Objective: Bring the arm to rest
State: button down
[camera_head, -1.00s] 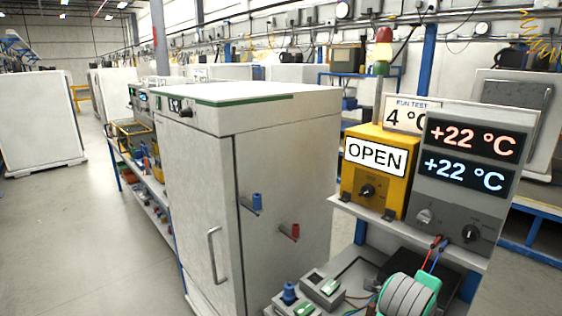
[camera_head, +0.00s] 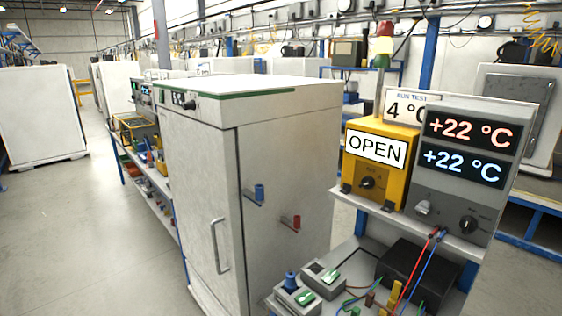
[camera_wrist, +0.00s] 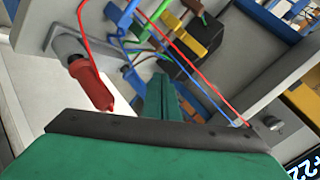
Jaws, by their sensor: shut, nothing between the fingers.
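My gripper (camera_wrist: 165,95) shows in the wrist view as green fingers pointing away from the camera, behind a dark bar and a green body. The fingers are together with nothing between them. Coloured wires and a black box (camera_wrist: 183,68) lie beyond them. A red cylindrical piece (camera_wrist: 90,84) on a grey mount is left of the fingers; it appears apart from them. In the head view my arm and gripper are out of sight.
In the head view a white cabinet (camera_head: 200,185) has a shut door. Right of it, a bench carries switch boxes (camera_head: 297,299), wires and a black box (camera_head: 415,270). A shelf above holds a yellow OPEN box (camera_head: 385,180) and a grey temperature display (camera_head: 462,185). Floor (camera_head: 70,240) at left is clear.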

jog(key=s+a+f+n+t, duration=0.1)
jog(key=a+f+n, duration=0.1)
jog(key=f, duration=0.1)
jog(key=s+a+f+n, duration=0.2)
jog(key=a+f, duration=0.1)
jog(key=s+a+f+n+t+y, duration=0.1)
jog(key=s+a+f+n, duration=0.1)
jog(key=f, duration=0.1)
jog(key=shift+s+a+f+n+t, duration=0.15)
jog(key=shift+a+f+n+t, duration=0.15)
jog(key=shift+a+n, duration=0.1)
jog(key=s+a+f+n+t+y, duration=0.25)
jog(key=s+a+n, duration=0.25)
jog(key=s+a, duration=0.45)
jog(key=s+a+f+n+t+y, duration=0.1)
jog(key=s+a+f+n+y, duration=0.2)
jog(key=s+a+n, duration=0.45)
jog(key=s+a+r, duration=0.2)
jog(key=s+r, duration=0.1)
jog(key=s, duration=0.4)
jog(key=s+a+r+n+t+y, duration=0.1)
jog(key=s+a+r, duration=0.2)
jog(key=s, duration=0.4)
jog(key=shift+s+a+r, duration=0.2)
jog(key=shift+a+r, duration=0.1)
jog(key=shift+a, duration=0.05)
